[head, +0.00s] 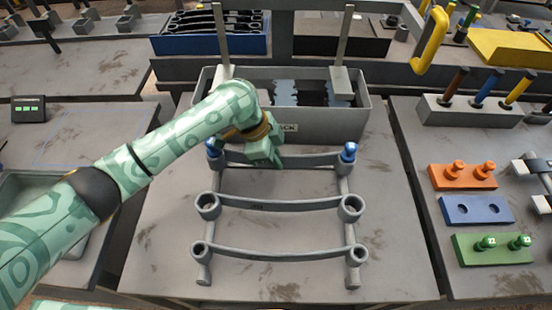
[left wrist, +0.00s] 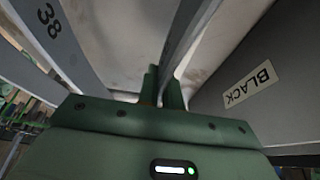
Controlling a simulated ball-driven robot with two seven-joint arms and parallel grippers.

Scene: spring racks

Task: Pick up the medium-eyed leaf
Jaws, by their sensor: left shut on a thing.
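Three grey curved leaves lie one behind the other across the rack on the middle table. The near leaf (head: 285,254) and the middle leaf (head: 280,204) have open round eyes; the middle one's look a little larger. The far leaf (head: 311,159) has blue pieces at both ends, which hide its eyes. My left gripper (head: 265,155) is at the far leaf, left of its middle. In the left wrist view its fingers (left wrist: 165,92) are shut on a grey strip, which appears to be the far leaf. I cannot tell which leaf is medium-eyed. My right gripper is not in view.
A grey bin (head: 340,124) labelled BLACK stands close behind the far leaf. Its wall shows right of the fingers in the wrist view (left wrist: 225,100). Orange (head: 462,178), blue (head: 476,210) and green (head: 495,249) blocks lie on the right table. The middle table's front is clear.

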